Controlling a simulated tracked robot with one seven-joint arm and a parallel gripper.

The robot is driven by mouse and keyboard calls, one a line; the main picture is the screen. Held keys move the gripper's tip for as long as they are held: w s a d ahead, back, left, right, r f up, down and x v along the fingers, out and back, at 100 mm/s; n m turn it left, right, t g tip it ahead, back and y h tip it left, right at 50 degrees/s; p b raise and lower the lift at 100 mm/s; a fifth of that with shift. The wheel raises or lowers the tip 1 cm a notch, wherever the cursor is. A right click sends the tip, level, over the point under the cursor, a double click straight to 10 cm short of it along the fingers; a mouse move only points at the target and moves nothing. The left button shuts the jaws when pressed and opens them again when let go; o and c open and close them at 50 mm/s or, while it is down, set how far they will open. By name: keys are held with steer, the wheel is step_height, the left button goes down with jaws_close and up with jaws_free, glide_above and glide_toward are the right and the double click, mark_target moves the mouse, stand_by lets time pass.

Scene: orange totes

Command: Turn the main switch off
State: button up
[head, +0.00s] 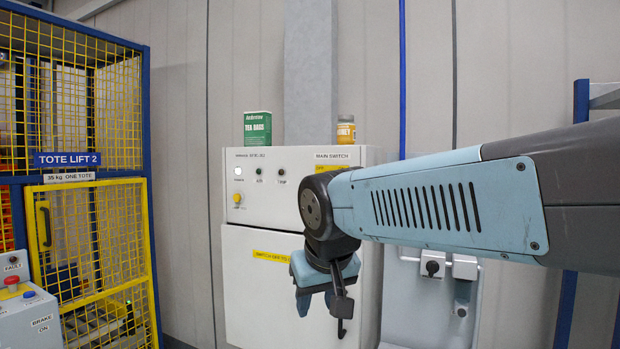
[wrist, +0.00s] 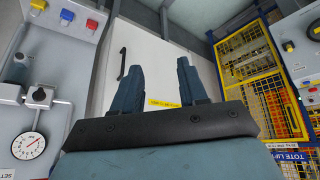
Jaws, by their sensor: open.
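The control cabinet (head: 250,200) stands against the wall, with a "MAIN SWITCH" label (head: 333,156) at the upper right of its panel. My gripper (head: 322,312) points down in front of the cabinet's lower door, below the panel. In the wrist view my gripper (wrist: 160,66) is open and empty, its two fingers apart before the white door (wrist: 150,40).
A green tea box (head: 257,128) and a honey jar (head: 346,130) stand on the cabinet. A yellow tote lift cage (head: 110,110) is at left, with a button box (head: 30,318) before it. A grey panel with a gauge (wrist: 29,146) is beside the cabinet.

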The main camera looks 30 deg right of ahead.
steer(key=w+d+r+m+t+h, duration=0.1)
steer(key=w+d+r+m+h, duration=0.4)
steer(key=w+r, duration=0.65)
steer(key=w+d+r+m+t+h, duration=0.2)
steer(key=w+d+r+m+h, duration=0.25)
steer(key=w+r, duration=0.7)
steer(key=x, duration=1.4)
steer(key=shift+w+f, duration=0.2)
steer(key=shift+a, duration=0.1)
jaws_close()
